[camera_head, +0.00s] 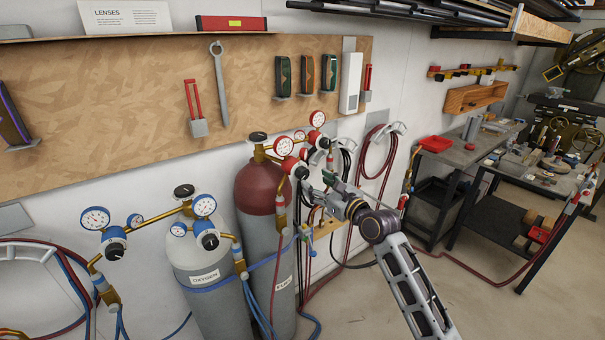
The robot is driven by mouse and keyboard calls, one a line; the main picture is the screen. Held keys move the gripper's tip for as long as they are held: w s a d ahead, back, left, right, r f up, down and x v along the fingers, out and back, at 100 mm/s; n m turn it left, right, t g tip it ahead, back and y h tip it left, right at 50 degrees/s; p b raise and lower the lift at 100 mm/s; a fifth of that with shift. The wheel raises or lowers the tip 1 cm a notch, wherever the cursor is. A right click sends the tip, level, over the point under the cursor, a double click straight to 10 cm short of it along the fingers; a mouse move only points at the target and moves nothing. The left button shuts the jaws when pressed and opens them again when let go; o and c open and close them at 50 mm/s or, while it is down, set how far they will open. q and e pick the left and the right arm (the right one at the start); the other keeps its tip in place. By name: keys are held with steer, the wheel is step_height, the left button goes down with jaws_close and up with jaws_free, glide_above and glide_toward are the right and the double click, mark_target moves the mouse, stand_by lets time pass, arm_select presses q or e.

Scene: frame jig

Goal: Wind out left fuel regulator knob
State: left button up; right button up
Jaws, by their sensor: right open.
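The red-topped fuel cylinder (257,190) stands in the middle against the wall. Its regulators carry red-rimmed gauges (283,146) at the top. The left fuel regulator knob (301,172) is small and black, on the front of the left red regulator body. My right gripper (327,180) comes in from the lower right. Its fingers are open just right of the knob and appear apart from it, though the exact gap is hard to tell. The fingertips are small and partly merge with the hoses behind. My left gripper is not in view.
The oxygen cylinder (206,265) with blue gauges (95,218) stands to the left. Red and blue hoses hang around the cylinders. A pegboard (130,110) with tools is behind. Workbenches (460,152) stand at right, with open floor in front.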

mark_target(305, 175)
steer(key=shift+p+x, duration=0.35)
steer(key=shift+x, duration=3.7)
steer(key=c, duration=1.1)
steer(key=shift+o, duration=0.2)
